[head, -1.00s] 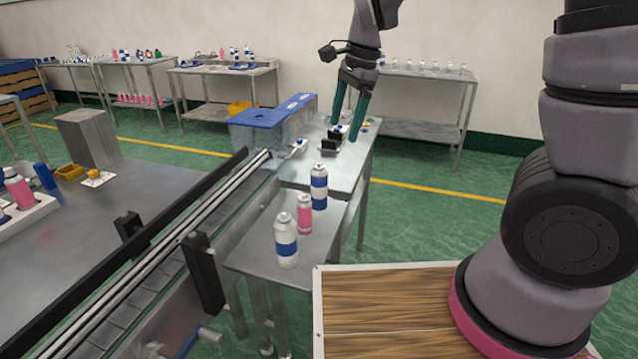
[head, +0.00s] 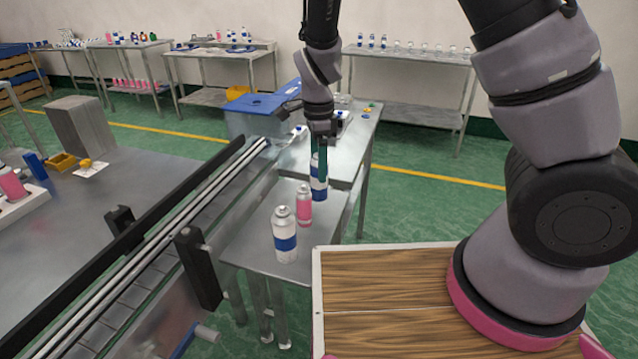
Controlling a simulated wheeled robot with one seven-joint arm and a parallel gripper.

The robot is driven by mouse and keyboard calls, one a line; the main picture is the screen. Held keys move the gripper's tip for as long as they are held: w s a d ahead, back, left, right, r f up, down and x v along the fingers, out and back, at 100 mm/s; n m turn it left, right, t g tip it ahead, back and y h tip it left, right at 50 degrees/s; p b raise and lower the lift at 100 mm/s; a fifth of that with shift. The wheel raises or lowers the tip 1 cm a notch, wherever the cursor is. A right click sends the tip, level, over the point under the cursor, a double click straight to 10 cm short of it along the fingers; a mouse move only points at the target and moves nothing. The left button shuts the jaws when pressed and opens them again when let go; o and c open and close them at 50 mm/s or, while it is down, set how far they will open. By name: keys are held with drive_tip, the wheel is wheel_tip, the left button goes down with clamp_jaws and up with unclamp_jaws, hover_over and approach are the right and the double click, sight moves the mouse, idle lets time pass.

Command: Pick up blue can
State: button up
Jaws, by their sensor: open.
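Three cans stand upright on a small metal table (head: 242,244). The rearmost is a can with a broad blue band (head: 318,193). In front of it is a pink can (head: 304,208). Nearest is a white can with a blue band (head: 285,243). My gripper (head: 321,176) points straight down at the rearmost blue-banded can, its teal fingers overlapping the can's upper part. The gripper is open. The fingers hide part of that can, and I cannot tell whether they touch it.
A conveyor with black rails (head: 150,235) runs along the left of the small table. A blue-lidded box (head: 262,103) and a higher metal table (head: 345,155) are behind the cans. A wooden-topped surface (head: 390,285) lies at front right, beside my arm base.

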sight(319, 191)
wheel_tip(319, 191, down, 4)
drive_tip(key=shift+d+r, duration=0.15)
clamp_jaws()
drive_tip(key=shift+r, duration=0.1)
